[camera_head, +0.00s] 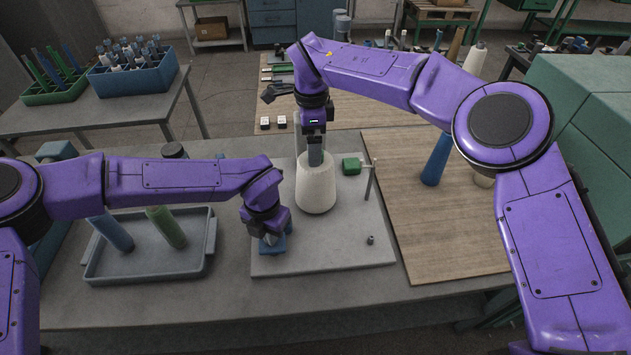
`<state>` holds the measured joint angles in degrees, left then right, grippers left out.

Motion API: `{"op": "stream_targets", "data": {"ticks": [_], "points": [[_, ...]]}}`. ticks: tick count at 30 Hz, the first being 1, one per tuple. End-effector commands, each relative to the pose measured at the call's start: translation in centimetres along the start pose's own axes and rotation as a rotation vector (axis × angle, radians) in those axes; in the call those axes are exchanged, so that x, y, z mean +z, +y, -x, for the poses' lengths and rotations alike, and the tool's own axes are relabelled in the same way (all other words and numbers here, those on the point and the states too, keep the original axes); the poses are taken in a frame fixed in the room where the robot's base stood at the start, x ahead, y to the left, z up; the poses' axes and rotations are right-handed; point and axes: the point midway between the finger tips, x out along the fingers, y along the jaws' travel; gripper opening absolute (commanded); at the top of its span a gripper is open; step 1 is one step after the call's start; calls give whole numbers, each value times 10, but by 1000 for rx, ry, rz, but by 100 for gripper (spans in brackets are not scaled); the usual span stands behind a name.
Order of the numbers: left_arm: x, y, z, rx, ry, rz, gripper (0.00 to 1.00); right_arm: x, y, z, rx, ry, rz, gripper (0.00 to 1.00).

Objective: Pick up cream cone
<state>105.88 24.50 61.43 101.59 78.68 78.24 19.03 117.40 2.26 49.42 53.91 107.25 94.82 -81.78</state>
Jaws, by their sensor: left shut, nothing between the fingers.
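A cream cone (316,192) stands upright on the grey plate (345,235) in the middle of the table, with a grey post or tube at its top. My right gripper (315,136) points down just above the cone, at that grey part; I cannot tell whether its fingers grip anything. My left gripper (269,238) is shut and empty, pointing down at a blue block (276,244) on the plate's left side. Another cream cone (484,181) on the wooden board is mostly hidden by my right arm.
A grey-blue tray (150,268) at left holds a blue and a green tube. A blue cone (436,160) stands on the wooden board (440,235). The plate's front right is mostly clear.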

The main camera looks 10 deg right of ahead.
Motion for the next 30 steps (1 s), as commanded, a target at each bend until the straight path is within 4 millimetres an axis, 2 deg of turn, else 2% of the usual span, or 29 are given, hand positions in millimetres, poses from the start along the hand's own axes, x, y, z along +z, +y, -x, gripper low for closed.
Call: {"op": "stream_targets", "data": {"ticks": [7, 10, 15, 16, 18, 20, 27, 30], "points": [[-1, 0, -1, 0, 2, -1, 0, -7, 0, -43, 2, 2, -1, 100], [-1, 0, -1, 0, 2, -1, 0, -7, 0, -50, 1, 2, -2, 100], [0, 0, -1, 0, 2, -1, 0, -7, 0, -50, 0, 2, -2, 100], [0, 0, -1, 0, 2, -1, 0, -7, 0, -50, 0, 2, -2, 97], [0, 0, -1, 0, 2, -1, 0, -7, 0, -50, 0, 2, -2, 74], [0, 0, -1, 0, 2, -1, 0, -7, 0, -50, 0, 2, -3, 57], [0, 0, -1, 0, 1, -1, 0, -7, 0, -47, -2, 1, -3, 57], [0, 0, -1, 0, 1, -1, 0, -7, -1, -36, -4, 0, -4, 57]]}}
